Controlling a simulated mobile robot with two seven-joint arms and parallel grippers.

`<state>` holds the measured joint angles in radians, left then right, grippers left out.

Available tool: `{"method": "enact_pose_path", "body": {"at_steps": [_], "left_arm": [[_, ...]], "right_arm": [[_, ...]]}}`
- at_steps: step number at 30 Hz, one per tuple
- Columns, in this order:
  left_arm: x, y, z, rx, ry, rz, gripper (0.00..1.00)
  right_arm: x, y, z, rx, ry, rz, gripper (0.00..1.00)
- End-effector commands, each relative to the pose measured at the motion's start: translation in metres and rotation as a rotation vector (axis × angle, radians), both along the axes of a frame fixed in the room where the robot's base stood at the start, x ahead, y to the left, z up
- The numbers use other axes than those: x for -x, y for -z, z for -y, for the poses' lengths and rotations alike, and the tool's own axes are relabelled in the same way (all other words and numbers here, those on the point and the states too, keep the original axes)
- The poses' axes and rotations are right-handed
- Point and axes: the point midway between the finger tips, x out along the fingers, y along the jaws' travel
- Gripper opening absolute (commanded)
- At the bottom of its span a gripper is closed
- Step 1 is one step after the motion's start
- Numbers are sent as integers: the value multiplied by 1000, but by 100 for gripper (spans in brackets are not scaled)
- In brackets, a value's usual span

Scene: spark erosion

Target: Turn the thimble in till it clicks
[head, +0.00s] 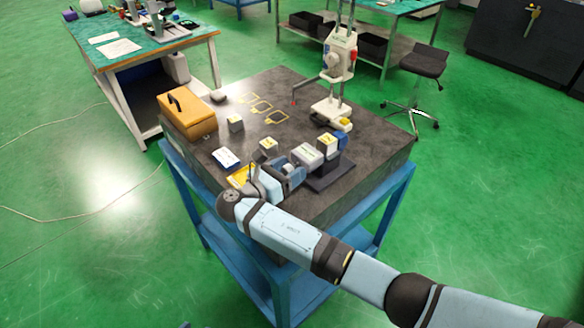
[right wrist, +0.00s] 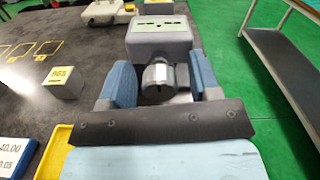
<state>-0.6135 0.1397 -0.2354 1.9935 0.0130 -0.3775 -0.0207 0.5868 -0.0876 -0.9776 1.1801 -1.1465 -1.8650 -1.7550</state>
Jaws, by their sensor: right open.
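The blue fingers of my right gripper (right wrist: 161,82) stand one on each side of the thimble, open, with a gap showing on both sides. In the head view the grey body (head: 306,156) sits on a dark stand (head: 330,176) near the right front edge of the granite table. My right gripper (head: 291,168) is just left of the body, and the thimble is hidden there. My left gripper is out of view.
On the granite plate (head: 225,113) stand an orange case (head: 186,119), small labelled blocks (head: 235,123), a white-and-blue card (head: 226,159), a yellow tray (head: 240,176) and a tall gauge stand (head: 333,105). A stool (head: 424,64) stands behind.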

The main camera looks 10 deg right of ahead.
Motion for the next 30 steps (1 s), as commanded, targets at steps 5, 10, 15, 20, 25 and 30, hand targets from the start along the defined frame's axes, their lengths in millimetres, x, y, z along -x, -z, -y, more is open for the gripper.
{"method": "enact_pose_path", "body": {"at_steps": [5, 10, 15, 20, 25, 30], "left_arm": [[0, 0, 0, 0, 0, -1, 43], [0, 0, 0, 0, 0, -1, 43], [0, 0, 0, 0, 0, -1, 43], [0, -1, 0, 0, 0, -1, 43], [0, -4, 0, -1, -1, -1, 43], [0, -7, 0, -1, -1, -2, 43]], "right_arm": [[0, 0, 0, 0, 0, 0, 57], [0, 0, 0, 0, 0, 0, 23], [0, 0, 0, 0, 0, 0, 8], [0, 0, 0, -11, 1, 15, 8], [0, -1, 0, -52, 1, 71, 8], [0, -1, 0, -121, 1, 167, 8]]}}
